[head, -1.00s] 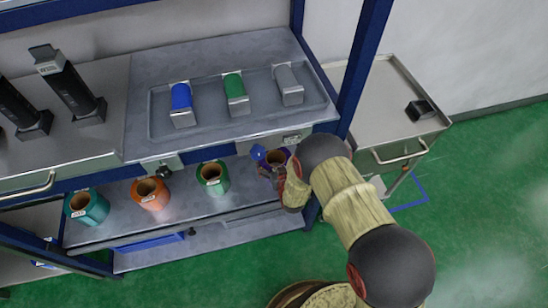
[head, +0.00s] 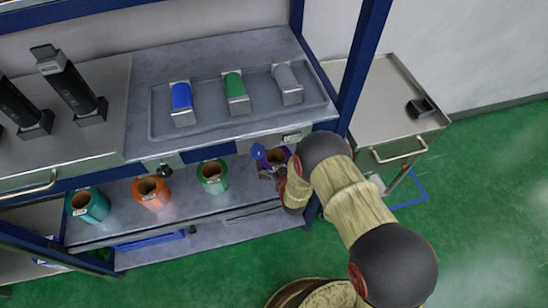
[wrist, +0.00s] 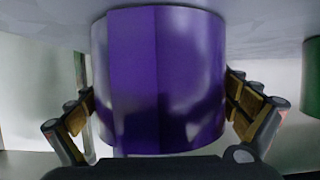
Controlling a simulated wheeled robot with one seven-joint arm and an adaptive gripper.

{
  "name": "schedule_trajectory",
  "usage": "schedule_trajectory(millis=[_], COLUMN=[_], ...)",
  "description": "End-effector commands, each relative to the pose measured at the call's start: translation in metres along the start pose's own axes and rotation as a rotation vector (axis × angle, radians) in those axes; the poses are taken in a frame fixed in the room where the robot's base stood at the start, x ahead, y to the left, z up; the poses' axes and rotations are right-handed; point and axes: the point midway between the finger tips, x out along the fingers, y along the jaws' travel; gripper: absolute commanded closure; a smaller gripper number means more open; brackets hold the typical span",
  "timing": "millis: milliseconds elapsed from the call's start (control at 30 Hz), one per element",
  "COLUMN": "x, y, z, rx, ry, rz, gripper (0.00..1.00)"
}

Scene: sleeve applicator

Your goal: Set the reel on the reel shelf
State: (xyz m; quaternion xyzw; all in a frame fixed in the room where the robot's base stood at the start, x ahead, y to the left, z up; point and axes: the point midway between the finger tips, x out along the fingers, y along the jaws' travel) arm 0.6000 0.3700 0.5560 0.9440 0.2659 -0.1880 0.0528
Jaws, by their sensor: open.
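The purple reel (head: 284,153), with a brown core, stands at the right end of the reel shelf (head: 240,197), partly hidden by my arm. In the wrist view the purple reel (wrist: 160,80) fills the middle, between my two fingers. My gripper (head: 268,170) is open around the reel, one finger on each side. The fingertips are close to its sides; I cannot tell whether they touch. The reel's end meets the grey surface at the top of the wrist view, and it looks upright.
Teal (head: 87,207), orange (head: 151,194) and green (head: 213,178) reels stand in a row to the left on the shelf. A worktop with a tray (head: 210,122) overhangs behind. A blue post (head: 362,70) and a steel cart (head: 385,100) stand at the right.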

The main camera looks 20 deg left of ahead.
Motion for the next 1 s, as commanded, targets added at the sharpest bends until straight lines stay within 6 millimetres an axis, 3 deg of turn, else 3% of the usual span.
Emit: schedule_trajectory(millis=[300,500,700,1000], x=[-0.067,-0.095,-0.105,-0.105], y=[0.0,0.0,0.0,0.0], z=[-0.004,-0.003,-0.001,-0.001], rx=[0.0,0.0,0.0,0.0], ry=[-0.002,0.0,0.0,0.0], rz=[0.0,-0.001,0.0,0.0], gripper=[0.0,0.0,0.0,0.0])
